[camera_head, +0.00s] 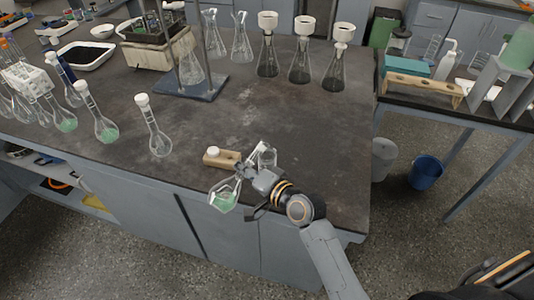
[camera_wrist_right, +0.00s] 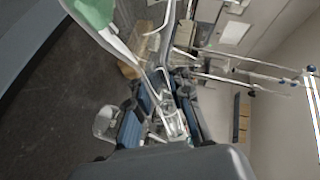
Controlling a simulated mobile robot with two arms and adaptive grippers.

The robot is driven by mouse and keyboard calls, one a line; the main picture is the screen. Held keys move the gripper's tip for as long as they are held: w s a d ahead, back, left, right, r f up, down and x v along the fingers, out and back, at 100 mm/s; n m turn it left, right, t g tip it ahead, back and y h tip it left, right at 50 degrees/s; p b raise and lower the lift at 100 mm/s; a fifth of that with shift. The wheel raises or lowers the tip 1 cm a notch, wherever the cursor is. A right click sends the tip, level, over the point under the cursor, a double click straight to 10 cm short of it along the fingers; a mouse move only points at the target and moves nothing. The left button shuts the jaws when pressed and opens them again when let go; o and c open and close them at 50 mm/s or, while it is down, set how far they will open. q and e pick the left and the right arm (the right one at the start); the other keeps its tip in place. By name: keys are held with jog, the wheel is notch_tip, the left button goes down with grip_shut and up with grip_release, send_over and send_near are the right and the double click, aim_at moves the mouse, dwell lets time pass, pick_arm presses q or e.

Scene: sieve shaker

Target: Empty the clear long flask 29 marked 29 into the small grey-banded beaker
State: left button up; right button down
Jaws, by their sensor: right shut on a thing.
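My right gripper (camera_head: 243,174) is shut on the neck of a clear glass flask (camera_head: 224,194) with pale green liquid in its bulb. The flask is tilted, its bulb out to the left at the bench's front edge. In the right wrist view the bulb (camera_wrist_right: 92,10) is at the top left and the neck runs down between the blue finger pads (camera_wrist_right: 160,115). I cannot read a mark on it. A small clear beaker (camera_head: 267,155) stands just behind the gripper, partly hidden; its grey band is not clear. My left gripper is not in view.
A wooden block with a white stopper (camera_head: 212,152) lies left of the beaker. Stoppered flasks (camera_head: 160,140) stand to the left. Three funnel-topped flasks (camera_head: 300,70) and a stand with a blue-grey base (camera_head: 190,86) are behind. The bench's right part is clear.

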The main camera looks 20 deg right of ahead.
jog(key=shift+f+m+b, duration=0.3)
jog(key=shift+r+p, duration=0.35)
jog(key=shift+p, duration=0.25)
jog(key=shift+a+r+m+g+p, duration=0.1)
jog(key=shift+r+m+g+p, duration=0.2)
jog(key=shift+r+m+p, duration=0.6)
jog(key=shift+f+p, duration=0.25)
jog(key=shift+p, duration=0.05)
jog(key=shift+m+y+p, duration=0.4)
jog(key=shift+y+p, duration=0.1)
jog(key=shift+y, duration=0.1)
jog(key=shift+r+m+g+p, duration=0.4)
jog(key=shift+r+m+p, duration=0.35)
jog(key=shift+p, duration=0.4)
dwell(2.0)
jog(key=shift+f, duration=0.15)
